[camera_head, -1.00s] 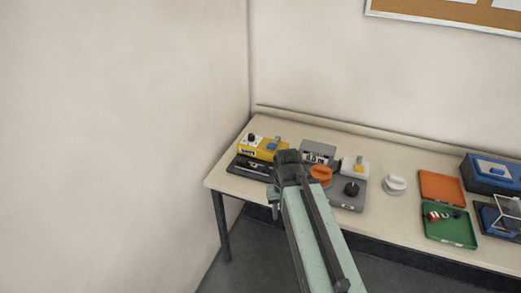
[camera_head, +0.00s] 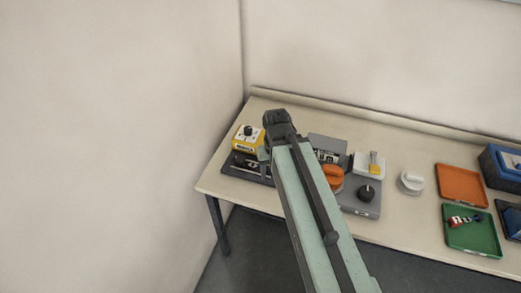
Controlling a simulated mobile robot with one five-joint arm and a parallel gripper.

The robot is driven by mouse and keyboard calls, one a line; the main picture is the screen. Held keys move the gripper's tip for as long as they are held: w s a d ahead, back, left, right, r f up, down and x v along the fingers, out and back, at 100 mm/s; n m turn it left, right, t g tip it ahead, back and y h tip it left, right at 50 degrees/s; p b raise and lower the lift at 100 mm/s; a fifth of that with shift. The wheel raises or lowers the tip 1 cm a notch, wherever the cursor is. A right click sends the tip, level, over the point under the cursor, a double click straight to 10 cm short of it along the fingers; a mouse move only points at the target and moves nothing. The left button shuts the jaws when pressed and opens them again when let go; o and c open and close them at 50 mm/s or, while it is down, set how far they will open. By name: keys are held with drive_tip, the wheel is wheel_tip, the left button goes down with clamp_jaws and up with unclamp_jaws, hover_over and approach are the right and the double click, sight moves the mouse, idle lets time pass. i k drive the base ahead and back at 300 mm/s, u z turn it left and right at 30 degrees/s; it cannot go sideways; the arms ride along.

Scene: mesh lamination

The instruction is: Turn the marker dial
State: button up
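My arm reaches over the table, and my gripper (camera_head: 277,121) is at its far end, over or just in front of the right part of the yellow device (camera_head: 241,145). The fingertips are hidden behind the wrist, so I cannot tell if it is open or shut. A black knob (camera_head: 249,131) sits on top of the yellow device, left of my gripper. Other dial-like parts are an orange knob (camera_head: 333,174) and a black knob (camera_head: 366,193) on a grey unit (camera_head: 361,210). I cannot tell which is the marker dial.
A loose white round piece (camera_head: 410,182) lies on the table (camera_head: 400,222). An orange tray (camera_head: 461,186), a green tray (camera_head: 473,240) with small red and dark items, and a blue box (camera_head: 500,165) stand at the right. The wall is close at the left.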

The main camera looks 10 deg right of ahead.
sight(249, 130)
drive_tip(key=u, duration=0.4)
drive_tip(key=k, duration=1.3)
drive_tip(key=u, duration=0.5)
drive_tip(key=i, duration=2)
drive_tip(key=u, duration=0.05)
